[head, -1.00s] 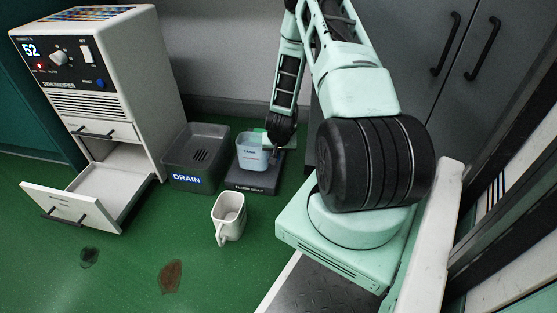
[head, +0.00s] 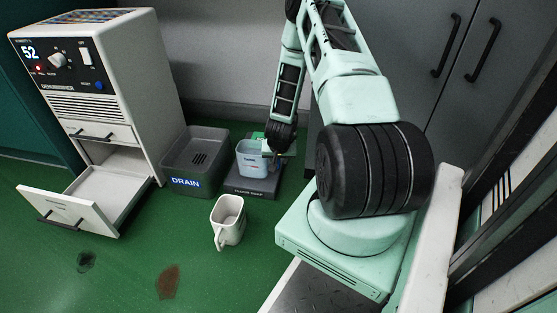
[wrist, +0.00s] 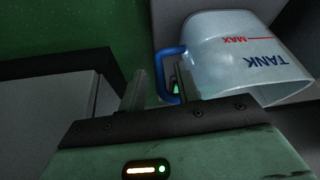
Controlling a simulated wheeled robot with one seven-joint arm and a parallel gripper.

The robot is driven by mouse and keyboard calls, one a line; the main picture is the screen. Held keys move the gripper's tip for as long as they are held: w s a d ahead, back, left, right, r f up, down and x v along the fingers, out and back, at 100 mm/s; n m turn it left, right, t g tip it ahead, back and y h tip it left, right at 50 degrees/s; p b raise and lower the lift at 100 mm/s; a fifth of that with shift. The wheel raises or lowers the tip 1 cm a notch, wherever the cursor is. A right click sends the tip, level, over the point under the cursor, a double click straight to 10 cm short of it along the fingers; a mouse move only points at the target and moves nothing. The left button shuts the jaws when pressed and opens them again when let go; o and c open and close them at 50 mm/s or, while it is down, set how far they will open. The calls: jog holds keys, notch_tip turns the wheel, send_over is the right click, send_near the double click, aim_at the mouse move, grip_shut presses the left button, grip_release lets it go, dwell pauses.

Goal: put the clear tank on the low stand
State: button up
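The clear tank (head: 251,160), a pale bluish tub marked TANK, is upright on the dark low stand (head: 250,190) and appears to rest on it. In the wrist view the tank (wrist: 235,60) shows its MAX line and a blue handle (wrist: 160,72). My gripper (wrist: 160,88) is at the handle side, with its two fingers spread and the handle near the right finger. A gap shows between the left finger and the handle. In the head view my gripper (head: 278,146) is at the tank's right side, its fingers too small to make out.
A grey DRAIN tray (head: 172,165) stands just left of the stand. A white dehumidifier (head: 130,80) has its lower drawer (head: 65,208) pulled out. A white jug (head: 229,222) stands in front on the green floor. Grey cabinets (head: 410,60) rise behind my arm.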

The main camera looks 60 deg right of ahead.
jog(key=p+v, duration=0.6)
jog(key=v, duration=0.6)
jog(key=w+a+r+n+y, duration=0.25)
jog(key=a+r, duration=0.25)
jog(key=a, duration=0.3)
jog(key=w+a+r+n+t+y, duration=0.1)
jog(key=w+a+r+n, duration=0.25)
jog(key=a, duration=0.45)
jog(key=w+a+r+n+y, duration=0.1)
jog(key=w+a+r+n, duration=0.1)
jog(key=a+r, duration=0.55)
jog(key=s+a+r+n+g+y, duration=0.1)
jog(key=s+a+r+n, duration=0.3)
jog(key=a, duration=0.5)
jog(key=s+a+r+n+g, duration=0.1)
jog(key=s+a+r+n, duration=0.15)
jog(key=s+a, duration=0.4)
jog(key=s+a+r+n+g, duration=0.1)
jog(key=s+a+r+n, duration=0.1)
jog(key=s, duration=0.4)
jog(key=s+a+r+n+h, duration=0.1)
jog(key=s+a+r+n, duration=0.1)
jog(key=s+a+r, duration=0.2)
jog(key=shift+s+g, duration=0.4)
jog(key=shift+s, duration=0.5)
jog(key=shift+r+n, duration=0.1)
jog(key=shift+n, duration=0.15)
